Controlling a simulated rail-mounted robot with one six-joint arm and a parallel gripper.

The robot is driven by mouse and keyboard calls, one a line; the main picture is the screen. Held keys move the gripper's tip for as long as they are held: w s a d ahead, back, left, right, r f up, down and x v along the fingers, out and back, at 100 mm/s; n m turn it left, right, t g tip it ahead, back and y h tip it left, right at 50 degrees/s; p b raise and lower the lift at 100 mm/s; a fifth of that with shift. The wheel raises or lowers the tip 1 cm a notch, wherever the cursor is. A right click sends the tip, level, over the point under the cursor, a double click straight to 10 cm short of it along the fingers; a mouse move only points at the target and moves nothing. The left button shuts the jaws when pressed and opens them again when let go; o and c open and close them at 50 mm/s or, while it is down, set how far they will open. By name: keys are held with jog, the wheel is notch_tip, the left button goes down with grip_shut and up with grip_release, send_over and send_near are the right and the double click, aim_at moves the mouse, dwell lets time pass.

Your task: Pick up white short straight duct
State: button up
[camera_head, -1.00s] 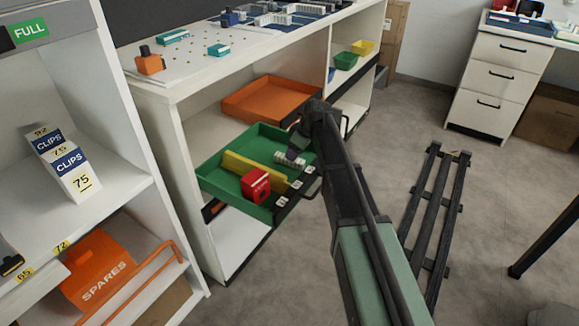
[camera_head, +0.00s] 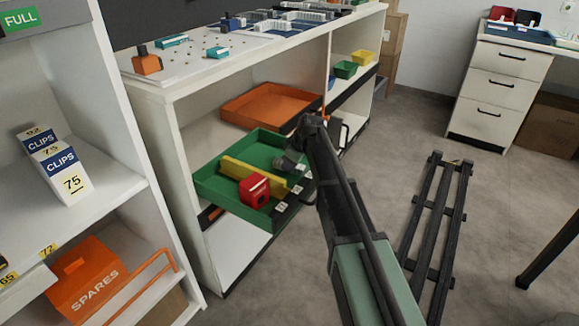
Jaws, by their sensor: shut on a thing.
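A green tray (camera_head: 229,197) sticks out from the shelf unit, with a yellow bar (camera_head: 252,174) and a red block (camera_head: 254,190) in it. My gripper (camera_head: 287,166) is over the right rear part of this tray, at the end of my dark arm. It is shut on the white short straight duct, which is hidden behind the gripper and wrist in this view. The fingertips are small and dark here. I cannot tell how far the duct is above the tray floor.
An orange tray (camera_head: 270,104) sits behind the green one. The white shelf unit (camera_head: 170,91) has parts on its top. A white shelf with a clips box (camera_head: 56,165) stands at left. A dark rack (camera_head: 436,222) lies on the floor at right.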

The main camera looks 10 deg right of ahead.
jog(key=shift+r, duration=0.1)
notch_tip(320, 180, up, 20)
jog(key=p, duration=2)
